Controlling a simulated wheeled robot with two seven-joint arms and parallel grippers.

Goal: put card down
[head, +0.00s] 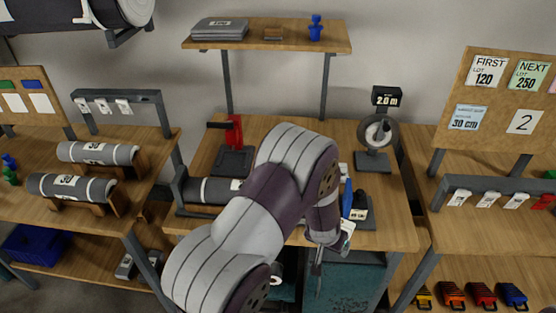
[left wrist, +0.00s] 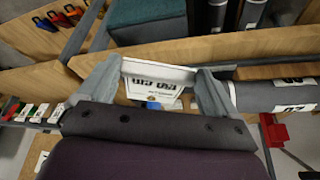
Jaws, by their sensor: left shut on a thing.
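My left gripper (head: 330,245) reaches over the middle workbench in the head view, its arm hiding much of the bench top. In the left wrist view my left gripper (left wrist: 158,88) is shut on a white card (left wrist: 160,72), with one finger at each side edge. The card carries dark upside-down print. In the head view a small part of the card (head: 347,229) shows beside the gripper, near the bench's front edge. I cannot tell whether the card touches the bench. My right gripper is in neither view.
The wooden workbench (head: 395,215) holds a red-handled tool (head: 234,132), a dark roll (head: 208,190), a tape reel (head: 376,132) and a blue item (head: 347,198) near the gripper. Side shelves hold grey rolls (head: 98,153) and hanging tags (head: 487,200). A board (head: 497,95) carries cards.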

